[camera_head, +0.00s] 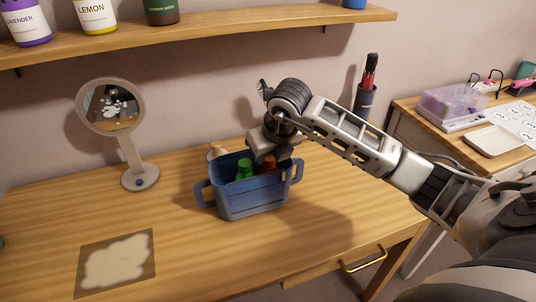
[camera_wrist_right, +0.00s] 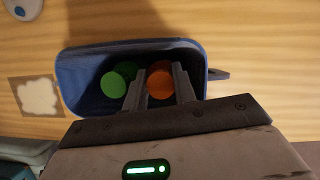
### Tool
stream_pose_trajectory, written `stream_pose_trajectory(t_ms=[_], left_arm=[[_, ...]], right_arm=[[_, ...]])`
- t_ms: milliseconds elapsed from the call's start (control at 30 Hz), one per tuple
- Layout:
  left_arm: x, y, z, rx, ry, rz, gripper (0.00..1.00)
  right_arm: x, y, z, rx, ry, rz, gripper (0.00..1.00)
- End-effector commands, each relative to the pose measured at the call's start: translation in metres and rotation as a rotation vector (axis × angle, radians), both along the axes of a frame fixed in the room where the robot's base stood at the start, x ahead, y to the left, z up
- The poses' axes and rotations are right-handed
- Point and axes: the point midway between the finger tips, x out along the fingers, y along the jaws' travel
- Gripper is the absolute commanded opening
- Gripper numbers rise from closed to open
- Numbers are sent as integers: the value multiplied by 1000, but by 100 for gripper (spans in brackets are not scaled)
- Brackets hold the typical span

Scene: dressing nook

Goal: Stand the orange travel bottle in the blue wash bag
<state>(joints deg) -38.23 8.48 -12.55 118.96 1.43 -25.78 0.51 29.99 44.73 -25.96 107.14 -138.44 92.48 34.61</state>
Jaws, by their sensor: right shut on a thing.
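The blue wash bag (camera_head: 252,196) stands open on the wooden table, with a handle at each end. The orange travel bottle (camera_head: 268,163) is inside it, toward the right in the head view. In the right wrist view the orange bottle (camera_wrist_right: 160,82) is between the fingers of my right gripper (camera_wrist_right: 160,84), inside the bag's rim. My right gripper (camera_head: 264,153) points down into the bag and is shut on the orange bottle. A green bottle (camera_head: 244,170) stands beside it in the bag. The bottles' lower parts are hidden. My left gripper is not in view.
A dark holder (camera_head: 364,104) stands behind my right arm. A shelf (camera_head: 200,30) hangs above.

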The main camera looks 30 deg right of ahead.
Motion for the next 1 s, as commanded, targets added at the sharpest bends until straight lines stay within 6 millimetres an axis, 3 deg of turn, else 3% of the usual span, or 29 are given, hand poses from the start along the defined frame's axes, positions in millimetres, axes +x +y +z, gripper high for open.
stream_pose_trajectory(t_ms=[233,267,300,667,767,1000], left_arm=[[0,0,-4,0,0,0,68],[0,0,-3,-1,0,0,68],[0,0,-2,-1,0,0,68],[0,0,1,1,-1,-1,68],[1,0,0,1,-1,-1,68],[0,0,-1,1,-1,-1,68]], right_arm=[[1,0,-2,1,-2,0,0],[0,0,-2,0,-1,1,30],[0,0,-1,0,-1,1,36],[0,0,4,1,-3,0,36],[-4,0,16,0,-6,1,36],[-24,2,64,-2,-8,1,36]])
